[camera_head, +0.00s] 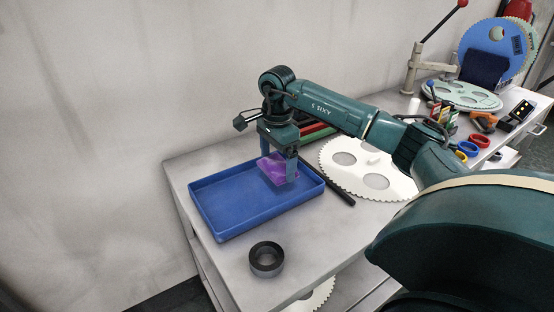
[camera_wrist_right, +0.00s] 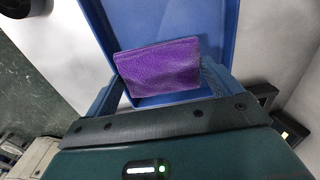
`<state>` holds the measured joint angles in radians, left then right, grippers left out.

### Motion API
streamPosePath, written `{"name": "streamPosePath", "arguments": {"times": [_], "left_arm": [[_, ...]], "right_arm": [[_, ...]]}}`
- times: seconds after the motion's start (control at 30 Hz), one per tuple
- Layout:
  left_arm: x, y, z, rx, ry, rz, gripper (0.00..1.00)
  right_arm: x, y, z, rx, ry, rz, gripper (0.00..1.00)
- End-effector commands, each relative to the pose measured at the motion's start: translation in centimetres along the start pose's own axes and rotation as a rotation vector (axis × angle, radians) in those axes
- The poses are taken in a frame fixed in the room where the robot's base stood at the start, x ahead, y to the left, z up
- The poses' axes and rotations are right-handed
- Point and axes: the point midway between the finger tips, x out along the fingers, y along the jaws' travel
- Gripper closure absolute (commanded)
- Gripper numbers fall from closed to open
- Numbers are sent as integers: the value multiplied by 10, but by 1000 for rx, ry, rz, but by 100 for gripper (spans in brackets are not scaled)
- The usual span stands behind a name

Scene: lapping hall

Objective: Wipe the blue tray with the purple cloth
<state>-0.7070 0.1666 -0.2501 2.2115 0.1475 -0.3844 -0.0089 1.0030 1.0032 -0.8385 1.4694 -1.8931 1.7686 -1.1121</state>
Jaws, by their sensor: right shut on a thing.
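The blue tray (camera_head: 228,208) lies on the pale bench top, a shallow rectangle with raised walls, and looks empty apart from the cloth. It also shows in the right wrist view (camera_wrist_right: 222,30). The purple cloth (camera_head: 272,166) is between the fingers of my right gripper (camera_head: 277,170), at the right part of the tray. In the right wrist view the cloth (camera_wrist_right: 160,68) spans the gap between the two blue fingers. My right gripper is shut on it. I cannot tell whether the cloth touches the tray floor. My left gripper is not in view.
A dark ring (camera_head: 266,259) stands in front of the tray. A black rod (camera_head: 338,188) and a toothed white disc (camera_head: 350,170) lie to the right. Coloured rings (camera_head: 468,149) and tools are farther right. A wall is behind the bench.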

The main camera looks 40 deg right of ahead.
Motion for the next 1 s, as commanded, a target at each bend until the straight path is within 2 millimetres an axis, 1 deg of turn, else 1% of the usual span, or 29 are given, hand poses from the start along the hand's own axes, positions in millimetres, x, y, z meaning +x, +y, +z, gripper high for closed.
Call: {"name": "streamPosePath", "arguments": {"times": [0.03, 0.23, 0.47, 0.87, 1.0], "left_arm": [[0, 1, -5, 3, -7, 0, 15], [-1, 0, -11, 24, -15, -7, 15], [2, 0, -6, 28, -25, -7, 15], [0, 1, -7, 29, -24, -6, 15], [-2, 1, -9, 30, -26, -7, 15]], "right_arm": [[-9, 1, 0, 1, 0, -1, 28], [-23, 3, 1, 5, 0, -1, 28], [-23, 3, 2, 6, 0, 0, 28], [-23, 3, 2, 4, 0, -1, 28], [-24, 3, 5, -12, 0, 0, 28]]}}
